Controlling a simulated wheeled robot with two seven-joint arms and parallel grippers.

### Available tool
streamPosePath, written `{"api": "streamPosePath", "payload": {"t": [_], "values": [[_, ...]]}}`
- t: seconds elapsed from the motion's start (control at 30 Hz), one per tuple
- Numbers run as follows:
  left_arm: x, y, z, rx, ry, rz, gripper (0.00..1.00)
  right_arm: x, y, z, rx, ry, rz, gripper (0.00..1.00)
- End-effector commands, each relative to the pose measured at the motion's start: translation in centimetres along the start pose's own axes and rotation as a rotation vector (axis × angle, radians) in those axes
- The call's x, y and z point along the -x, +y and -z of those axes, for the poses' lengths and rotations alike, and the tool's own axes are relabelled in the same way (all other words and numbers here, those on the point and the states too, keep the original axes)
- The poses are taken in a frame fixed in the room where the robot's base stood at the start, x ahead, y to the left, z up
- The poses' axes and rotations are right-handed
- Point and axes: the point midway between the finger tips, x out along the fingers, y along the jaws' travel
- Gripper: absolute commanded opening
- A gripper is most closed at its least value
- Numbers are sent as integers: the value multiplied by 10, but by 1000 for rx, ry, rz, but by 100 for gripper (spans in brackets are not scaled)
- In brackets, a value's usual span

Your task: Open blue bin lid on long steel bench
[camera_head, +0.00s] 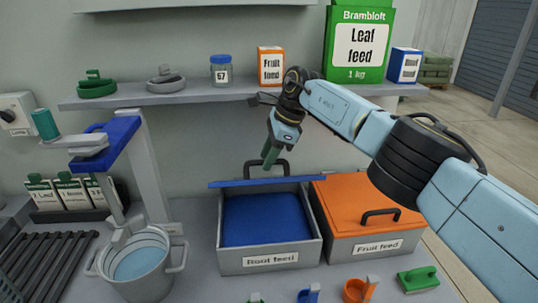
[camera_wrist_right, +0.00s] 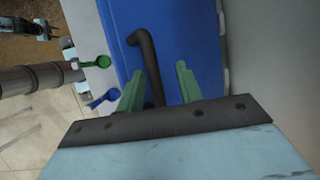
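The blue bin (camera_head: 310,238) is a grey box labelled "Root feed" on the long steel bench (camera_head: 190,265). Its blue lid (camera_head: 225,184) is tilted up and shows almost edge-on in the head view, above the box's rear. Blue contents (camera_head: 262,218) show inside. The lid's dark handle (camera_head: 284,163) stands up behind that edge. My right gripper (camera_head: 270,158) is at the handle. In the right wrist view its green fingers (camera_wrist_right: 158,85) are apart, with the handle (camera_wrist_right: 147,48) between them over the blue lid (camera_wrist_right: 185,35). My left gripper is out of view.
The orange-lidded "Fruit feed" bin (camera_head: 355,203) adjoins on the right. A bucket (camera_head: 138,262) stands left under a blue and grey fixture (camera_head: 120,132). A shelf (camera_head: 190,94) with jars and boxes runs behind my right gripper. Small coloured scoops (camera_head: 358,290) lie in front.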

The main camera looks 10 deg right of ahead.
Motion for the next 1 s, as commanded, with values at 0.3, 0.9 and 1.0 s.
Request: {"api": "streamPosePath", "payload": {"t": [0.3,0.9,1.0], "values": [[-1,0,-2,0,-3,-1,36,30,0,0,3,-1,4,36],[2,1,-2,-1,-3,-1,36,133,1,0,0,1,2,36],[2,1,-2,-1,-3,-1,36,135,1,0,0,0,2,36]]}}
